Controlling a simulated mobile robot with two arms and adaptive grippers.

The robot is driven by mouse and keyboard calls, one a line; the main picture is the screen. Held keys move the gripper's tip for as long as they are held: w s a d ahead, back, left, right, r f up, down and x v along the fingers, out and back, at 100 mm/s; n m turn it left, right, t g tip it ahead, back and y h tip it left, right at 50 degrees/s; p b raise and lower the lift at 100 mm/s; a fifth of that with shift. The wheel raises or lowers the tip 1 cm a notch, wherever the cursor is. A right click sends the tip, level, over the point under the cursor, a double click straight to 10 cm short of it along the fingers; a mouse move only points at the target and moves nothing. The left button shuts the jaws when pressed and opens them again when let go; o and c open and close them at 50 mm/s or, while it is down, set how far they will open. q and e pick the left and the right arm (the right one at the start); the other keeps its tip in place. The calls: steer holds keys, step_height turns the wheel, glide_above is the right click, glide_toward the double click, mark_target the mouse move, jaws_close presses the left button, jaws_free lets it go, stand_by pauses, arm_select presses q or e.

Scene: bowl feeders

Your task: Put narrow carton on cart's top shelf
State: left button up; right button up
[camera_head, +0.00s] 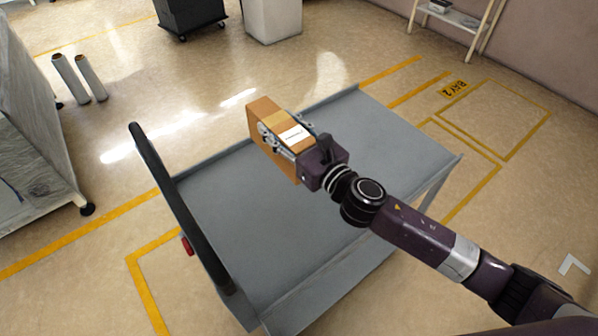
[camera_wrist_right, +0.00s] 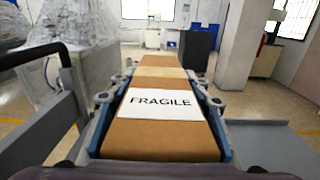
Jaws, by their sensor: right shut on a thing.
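The narrow carton (camera_head: 266,113) is brown with a white label. In the right wrist view the carton (camera_wrist_right: 162,138) carries the word FRAGILE and lies between the two fingers. My right gripper (camera_head: 282,138) is shut on it and holds it over the middle of the cart's grey top shelf (camera_head: 240,230). I cannot tell whether the carton's underside touches the shelf, as the gripper and carton hide that part. The shelf shows no other load. My left gripper is not in view.
The cart's dark push handle (camera_head: 165,180) rises along the shelf's left side. The shelf has low raised rims. A dark wheeled bin (camera_head: 190,15) and a pale block (camera_head: 272,18) stand at the back. A grey wrapped load (camera_head: 30,150) stands on the left.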

step_height(320, 180, down, 17)
steer(key=b, duration=0.5)
steer(key=shift+r, duration=0.1)
steer(key=o, duration=1.6)
steer(key=shift+f, duration=0.2)
steer(key=shift+o, duration=0.2)
steer(key=shift+s+r, duration=0.1)
steer(key=v, duration=1.2)
